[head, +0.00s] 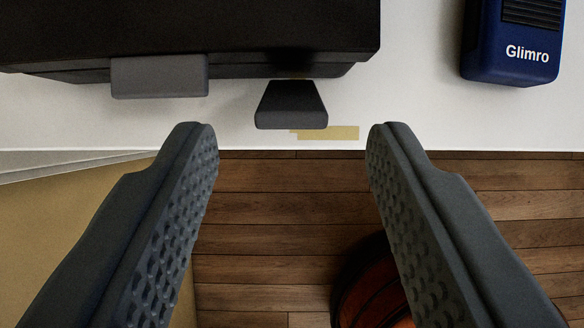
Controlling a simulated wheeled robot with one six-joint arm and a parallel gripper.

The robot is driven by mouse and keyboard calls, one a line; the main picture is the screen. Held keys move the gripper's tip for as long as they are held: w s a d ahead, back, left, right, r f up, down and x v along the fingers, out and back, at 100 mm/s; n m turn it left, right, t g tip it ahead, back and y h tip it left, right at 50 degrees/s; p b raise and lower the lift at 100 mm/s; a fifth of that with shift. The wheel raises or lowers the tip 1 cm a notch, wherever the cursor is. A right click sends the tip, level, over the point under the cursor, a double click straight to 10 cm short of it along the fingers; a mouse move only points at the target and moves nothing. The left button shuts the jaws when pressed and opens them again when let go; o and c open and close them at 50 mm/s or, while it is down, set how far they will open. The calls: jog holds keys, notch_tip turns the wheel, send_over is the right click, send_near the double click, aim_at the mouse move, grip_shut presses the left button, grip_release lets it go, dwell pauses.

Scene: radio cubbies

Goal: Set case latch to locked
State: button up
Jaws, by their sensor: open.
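A black case (200,25) lies on a white surface at the top left of the head view. On its near edge are a grey block-shaped part (160,77) and a dark flared tab (291,105) that sticks out toward me. One of these may be the latch; no lock marking is readable. My gripper (280,138) is open and empty. Its two fingers point at the case's near edge, with the flared tab between them in the picture and a little beyond the tips. No contact shows.
A blue Glimro device (513,40) lies on the white surface (420,110) at the top right. A yellowish strip (335,132) is near the surface's front edge. Below are a wooden floor (285,235), an orange-brown round object (375,295) and a tan panel (60,215) at left.

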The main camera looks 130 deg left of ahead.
jog(key=v, duration=1.3)
